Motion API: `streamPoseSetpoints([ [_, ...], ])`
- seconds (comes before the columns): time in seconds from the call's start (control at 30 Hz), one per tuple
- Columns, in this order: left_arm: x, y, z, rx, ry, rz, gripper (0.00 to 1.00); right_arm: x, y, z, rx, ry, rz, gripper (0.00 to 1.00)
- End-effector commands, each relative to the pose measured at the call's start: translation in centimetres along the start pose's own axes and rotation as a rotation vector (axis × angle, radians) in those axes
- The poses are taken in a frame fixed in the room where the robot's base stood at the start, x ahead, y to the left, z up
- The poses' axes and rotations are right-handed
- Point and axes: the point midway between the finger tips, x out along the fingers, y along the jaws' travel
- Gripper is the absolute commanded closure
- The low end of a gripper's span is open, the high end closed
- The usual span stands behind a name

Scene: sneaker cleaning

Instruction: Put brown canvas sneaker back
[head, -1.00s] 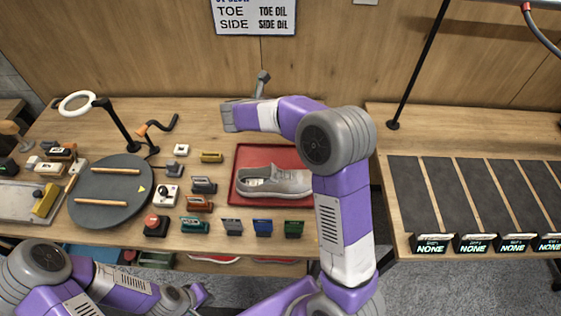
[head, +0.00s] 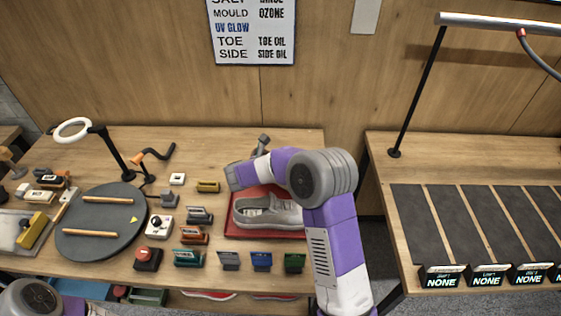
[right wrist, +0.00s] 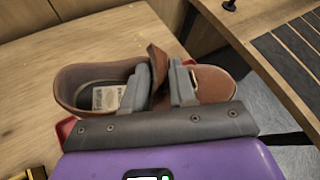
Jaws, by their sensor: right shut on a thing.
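The brown canvas sneaker (right wrist: 215,86) fills the middle of the right wrist view, toe to the right, a pale label inside its heel opening. My right gripper (right wrist: 162,88) is shut on its upper, with brown material between the fingers. In the head view a shoe (head: 275,215) on the red tray (head: 240,231) looks grey, toe to the right. I cannot tell whether it is the same shoe. My left gripper is out of view; only part of that arm shows at bottom left.
A round dark turntable (head: 101,226) with two wooden bars stands left, by a ring lamp (head: 72,130). Several brushes and small blocks lie between it and the tray. The right table (head: 405,235) has empty dark lanes with signs reading NONE. Bare wood lies behind the tray.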

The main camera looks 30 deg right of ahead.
Motion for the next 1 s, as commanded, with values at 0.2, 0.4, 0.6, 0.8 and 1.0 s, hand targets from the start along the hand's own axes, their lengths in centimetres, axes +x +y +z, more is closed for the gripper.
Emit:
streamPoseSetpoints([
  [0.2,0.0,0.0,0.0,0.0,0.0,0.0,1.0,-0.1,0.0,0.1,0.001,-0.003,0.0,1.0],
  [0.4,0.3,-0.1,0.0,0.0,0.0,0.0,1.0,0.2,0.2,-0.4,0.0,-0.002,0.001,1.0],
  [0.6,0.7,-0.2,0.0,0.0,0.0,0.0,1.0,0.4,0.4,-0.9,0.0,-0.002,0.001,1.0],
  [0.8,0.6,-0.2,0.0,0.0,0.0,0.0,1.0,0.5,0.3,-1.0,0.0,0.0,0.001,0.62],
  [1.0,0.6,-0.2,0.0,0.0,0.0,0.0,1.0,0.5,0.3,-0.9,0.0,0.0,0.001,0.48],
])
